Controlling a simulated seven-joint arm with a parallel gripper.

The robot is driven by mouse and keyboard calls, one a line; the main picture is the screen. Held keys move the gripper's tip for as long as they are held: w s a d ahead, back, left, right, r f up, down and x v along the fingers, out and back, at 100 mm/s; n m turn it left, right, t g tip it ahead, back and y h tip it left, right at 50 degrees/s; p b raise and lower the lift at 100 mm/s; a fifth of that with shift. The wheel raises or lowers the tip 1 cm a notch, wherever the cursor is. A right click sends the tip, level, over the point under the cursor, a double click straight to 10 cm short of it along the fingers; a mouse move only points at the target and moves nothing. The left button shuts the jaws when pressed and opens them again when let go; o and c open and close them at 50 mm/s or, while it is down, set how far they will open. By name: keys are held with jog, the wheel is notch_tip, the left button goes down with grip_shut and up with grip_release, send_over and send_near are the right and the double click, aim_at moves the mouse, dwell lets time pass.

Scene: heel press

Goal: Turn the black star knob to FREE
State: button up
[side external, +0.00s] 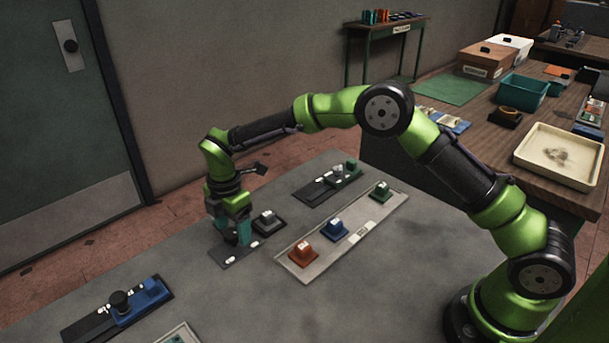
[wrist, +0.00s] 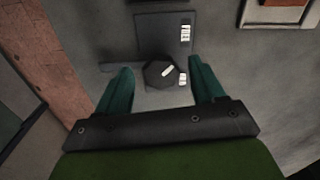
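The stripe slants up to the right; the label words are too small to read. My gripper (wrist: 160,68) is open, with one teal finger on each side of the knob and a gap at both sides. In the side view my gripper (side external: 238,238) points down over the near end of the dark plate (side external: 226,256), and its fingers hide the knob.
A tray (side external: 313,268) with orange, blue and green blocks lies to the right. Another dark plate (side external: 317,191) lies behind. A plate with a blue block (side external: 151,290) and a round black knob (side external: 120,300) lies front left. Bare bench separates them.

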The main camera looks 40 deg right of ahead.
aim_at(233, 231)
notch_tip(233, 231, up, 17)
dwell(0.7)
jog(key=shift+f, duration=0.15)
dwell(0.4)
